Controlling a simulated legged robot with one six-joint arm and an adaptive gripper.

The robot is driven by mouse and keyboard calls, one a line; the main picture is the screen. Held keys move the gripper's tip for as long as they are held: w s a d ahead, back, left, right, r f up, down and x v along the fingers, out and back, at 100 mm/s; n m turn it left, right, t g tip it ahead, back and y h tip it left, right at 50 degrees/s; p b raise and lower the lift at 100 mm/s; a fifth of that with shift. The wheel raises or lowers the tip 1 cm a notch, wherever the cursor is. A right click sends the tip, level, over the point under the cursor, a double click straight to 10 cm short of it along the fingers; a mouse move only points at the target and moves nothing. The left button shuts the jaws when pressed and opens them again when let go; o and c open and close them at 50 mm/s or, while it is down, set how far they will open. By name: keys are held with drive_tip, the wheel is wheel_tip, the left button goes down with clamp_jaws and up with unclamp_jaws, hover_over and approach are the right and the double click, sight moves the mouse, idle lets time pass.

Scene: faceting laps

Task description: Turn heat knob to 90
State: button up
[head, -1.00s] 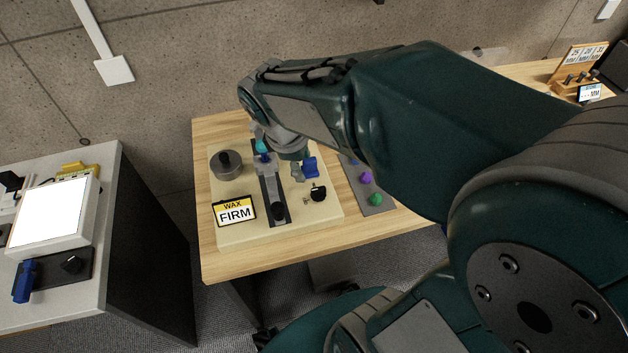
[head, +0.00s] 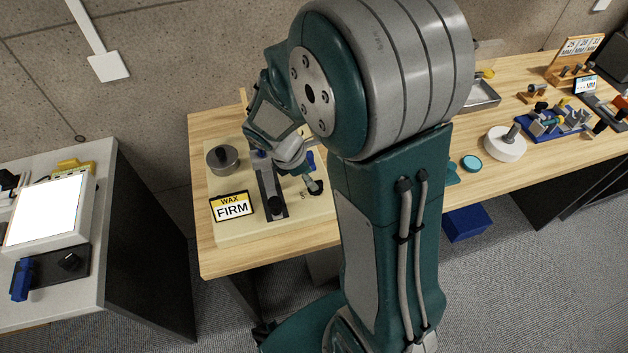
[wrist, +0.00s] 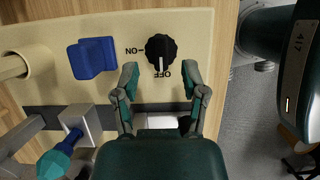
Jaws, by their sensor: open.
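A black ridged knob (wrist: 161,50) sits on the cream wax station, with ON and OFF printed beside it. Its white pointer line is turned toward OFF. In the head view the knob (head: 318,189) is at the station's right side, partly hidden by my gripper (head: 312,182). In the wrist view my gripper (wrist: 160,80) is open and empty. Its two fingertips are spread left and right of the knob, a little below it in the picture. I cannot tell their height above it. No number scale shows beside the knob.
A blue block (wrist: 92,58) stands left of the knob. A yellow and white sign (head: 232,207) reads WAX FIRM. A round grey pot (head: 222,159) stands at the station's back left.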

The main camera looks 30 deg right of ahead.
drive_tip(key=shift+x, duration=1.55)
clamp_jaws()
drive_tip(key=shift+m, duration=0.3)
drive_tip(key=m+g, duration=0.1)
drive_tip(key=m, duration=0.2)
drive_tip(key=shift+y, duration=0.4)
drive_tip(key=m+g, duration=0.1)
drive_tip(key=m, duration=0.1)
drive_tip(key=m+y, duration=0.1)
drive_tip(key=m, duration=0.2)
drive_tip(key=shift+w+g, duration=0.1)
drive_tip(key=shift+g, duration=0.3)
drive_tip(key=m+y, duration=0.1)
drive_tip(key=m, duration=0.3)
drive_tip(key=shift+d+m+g+y, duration=0.1)
drive_tip(key=shift+m+g+y, duration=0.2)
drive_tip(key=shift+y, duration=0.1)
drive_tip(key=m+y, duration=0.1)
drive_tip(key=m, duration=0.3)
drive_tip(key=shift+m+y, duration=0.3)
drive_tip(key=shift+y, duration=0.1)
